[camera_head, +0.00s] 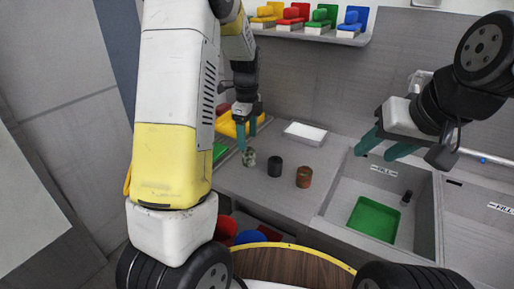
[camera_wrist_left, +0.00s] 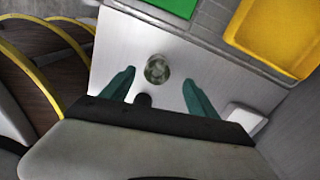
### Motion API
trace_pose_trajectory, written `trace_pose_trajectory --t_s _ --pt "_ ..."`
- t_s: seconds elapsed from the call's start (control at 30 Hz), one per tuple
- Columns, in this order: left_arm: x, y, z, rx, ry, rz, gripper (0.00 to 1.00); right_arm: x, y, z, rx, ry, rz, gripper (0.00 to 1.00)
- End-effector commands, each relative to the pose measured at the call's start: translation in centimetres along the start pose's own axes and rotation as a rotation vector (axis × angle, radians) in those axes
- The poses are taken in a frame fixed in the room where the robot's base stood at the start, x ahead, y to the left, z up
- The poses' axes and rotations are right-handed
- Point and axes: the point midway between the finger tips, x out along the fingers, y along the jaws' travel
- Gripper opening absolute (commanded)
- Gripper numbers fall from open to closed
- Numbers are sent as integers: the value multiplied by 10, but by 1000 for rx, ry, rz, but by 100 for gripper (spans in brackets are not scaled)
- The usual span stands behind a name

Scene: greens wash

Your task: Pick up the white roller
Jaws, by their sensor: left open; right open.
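I cannot make out a plainly white roller in either view. A small upright cylinder with a mottled grey-green top (camera_head: 248,157) stands on the grey counter. It also shows in the left wrist view (camera_wrist_left: 157,69), between and just beyond the fingertips, with clear space on both sides. My left gripper (camera_head: 247,131) is open and empty above and behind this cylinder, fingers pointing down. A black cylinder (camera_head: 275,166) and a reddish-brown cylinder (camera_head: 303,177) stand to its right. My right gripper (camera_head: 376,151) is open and empty above the sink's left side.
A flat white block (camera_head: 304,134) lies behind the cylinders. A yellow tray (camera_wrist_left: 275,35) and a green one (camera_wrist_left: 170,5) lie beside the counter space. The sink (camera_head: 345,200) holds a green mat (camera_head: 374,219). A shelf (camera_head: 320,37) with coloured items runs along the wall.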

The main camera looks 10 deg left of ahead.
Motion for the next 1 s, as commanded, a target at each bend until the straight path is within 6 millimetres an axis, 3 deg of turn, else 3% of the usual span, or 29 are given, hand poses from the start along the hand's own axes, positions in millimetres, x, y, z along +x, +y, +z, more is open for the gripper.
trace_pose_trajectory --t_s 0.4,0.73,1.0 --pt "56 5 -3 -4 0 2 69 0 0 0 0 0 0 46" --pt "64 4 -3 -4 1 -1 69 0 0 0 0 0 0 46" --pt "64 4 -3 -5 1 -1 18 0 0 0 0 0 0 46"
